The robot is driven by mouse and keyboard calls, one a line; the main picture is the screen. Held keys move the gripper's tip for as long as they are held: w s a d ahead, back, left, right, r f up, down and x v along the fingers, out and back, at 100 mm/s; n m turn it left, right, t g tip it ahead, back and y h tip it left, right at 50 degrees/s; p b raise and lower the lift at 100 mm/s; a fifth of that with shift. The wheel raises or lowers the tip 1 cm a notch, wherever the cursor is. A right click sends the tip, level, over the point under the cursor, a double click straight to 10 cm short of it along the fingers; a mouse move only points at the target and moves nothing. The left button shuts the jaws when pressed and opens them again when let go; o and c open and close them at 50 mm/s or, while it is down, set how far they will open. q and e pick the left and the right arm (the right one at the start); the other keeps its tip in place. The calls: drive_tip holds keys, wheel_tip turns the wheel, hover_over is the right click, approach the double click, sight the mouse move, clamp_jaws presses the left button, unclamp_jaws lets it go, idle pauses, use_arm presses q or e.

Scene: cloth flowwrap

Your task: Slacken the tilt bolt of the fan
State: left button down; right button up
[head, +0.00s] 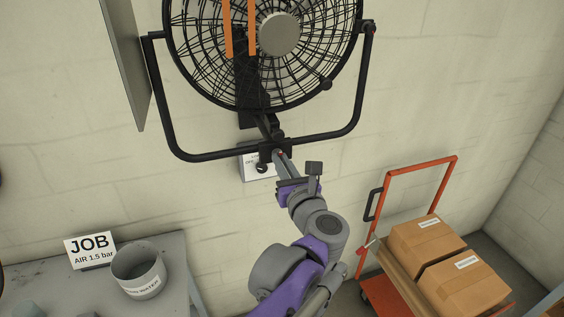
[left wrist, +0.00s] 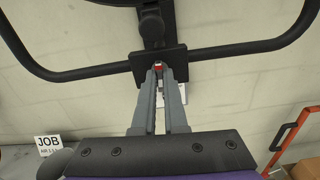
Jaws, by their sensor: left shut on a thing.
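The black fan (head: 279,34) hangs on the wall in a U-shaped yoke (head: 210,156), seen from below. In the left wrist view the yoke (left wrist: 80,73) crosses the top, with a dark plate (left wrist: 176,58) at its middle. My left gripper (head: 279,154) reaches up to that plate. In the left wrist view its grey fingers (left wrist: 158,72) are closed around a small red-and-pale bolt (left wrist: 158,65) at the plate; the fingers hide most of it. I cannot tell whether it has turned. My right gripper is in neither view.
A pale labelled box or sign (head: 256,167) is on the wall behind the plate. Lower left is a grey table (head: 195,287) with a JOB sign (head: 90,249) and a bucket (head: 138,270). An orange trolley (head: 407,172) with cardboard boxes (head: 428,243) stands right.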

use_arm(q)
drive_tip(key=c, duration=1)
unclamp_jaws()
drive_tip(key=shift+o, duration=0.2)
drive_tip(key=b+v, duration=0.1)
drive_tip(key=v, duration=1)
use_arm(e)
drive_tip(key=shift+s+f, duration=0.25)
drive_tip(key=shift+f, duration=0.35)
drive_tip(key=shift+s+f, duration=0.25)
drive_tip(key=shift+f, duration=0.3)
use_arm(q)
drive_tip(key=shift+w+a+r, duration=0.1)
drive_tip(key=shift+w, duration=0.05)
